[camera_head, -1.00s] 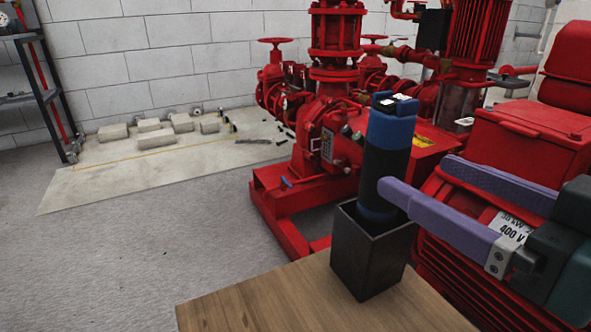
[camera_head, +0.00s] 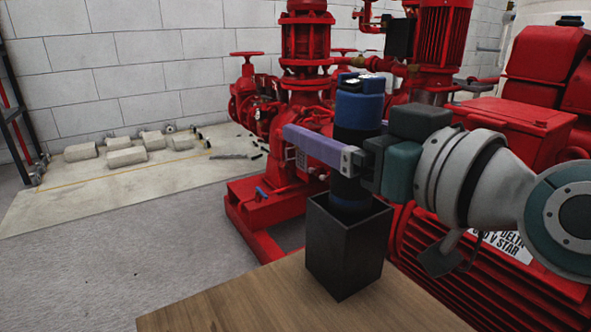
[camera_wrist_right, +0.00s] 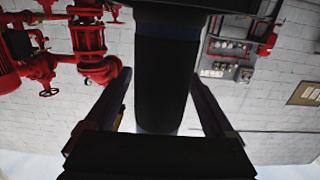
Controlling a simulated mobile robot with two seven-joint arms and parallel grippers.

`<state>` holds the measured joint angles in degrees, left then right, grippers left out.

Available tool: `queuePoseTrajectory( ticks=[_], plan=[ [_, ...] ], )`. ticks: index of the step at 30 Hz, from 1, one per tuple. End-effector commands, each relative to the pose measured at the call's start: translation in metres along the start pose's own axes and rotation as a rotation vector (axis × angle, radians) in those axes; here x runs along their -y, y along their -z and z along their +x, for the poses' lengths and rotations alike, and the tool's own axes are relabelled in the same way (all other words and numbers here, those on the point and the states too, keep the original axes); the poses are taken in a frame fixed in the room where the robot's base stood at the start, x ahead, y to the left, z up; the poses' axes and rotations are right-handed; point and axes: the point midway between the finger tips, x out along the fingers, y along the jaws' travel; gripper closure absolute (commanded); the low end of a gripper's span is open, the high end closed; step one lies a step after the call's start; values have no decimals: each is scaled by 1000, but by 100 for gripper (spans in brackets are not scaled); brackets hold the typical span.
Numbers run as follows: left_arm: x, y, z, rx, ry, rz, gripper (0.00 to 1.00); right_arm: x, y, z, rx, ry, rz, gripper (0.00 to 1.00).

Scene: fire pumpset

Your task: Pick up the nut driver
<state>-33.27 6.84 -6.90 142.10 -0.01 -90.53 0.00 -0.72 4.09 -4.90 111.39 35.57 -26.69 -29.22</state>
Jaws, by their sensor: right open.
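The nut driver (camera_head: 359,108) is a thick black cylinder with blue bands and a blue top. It stands upright in a black square holder (camera_head: 344,245), its lower end hidden inside. My right gripper (camera_head: 312,145) is open at the height of the tool's dark middle part. My left gripper is not in view.
The holder stands on a wooden tabletop (camera_head: 230,303). Red pumps (camera_head: 305,50) and a red motor housing (camera_head: 520,125) stand close behind and to the right. Grey blocks (camera_head: 125,157) lie on a pale floor slab at the left. Open floor lies left of the table.

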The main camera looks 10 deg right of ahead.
Motion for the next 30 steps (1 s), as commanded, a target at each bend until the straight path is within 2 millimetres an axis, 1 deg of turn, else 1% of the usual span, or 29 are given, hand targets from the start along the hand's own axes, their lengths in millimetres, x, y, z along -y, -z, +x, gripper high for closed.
queuePoseTrajectory(
  ticks=[4,5,27,28,30],
  plan=[
    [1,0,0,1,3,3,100,0,0,0,1,0,0,12],
    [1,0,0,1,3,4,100,0,0,0,1,0,0,14],
    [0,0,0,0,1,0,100,0,0,-1,1,-1,0,97],
    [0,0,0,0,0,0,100,0,0,-1,1,-1,0,100],
    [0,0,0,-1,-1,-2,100,0,0,-1,1,-1,0,100]
  ],
)
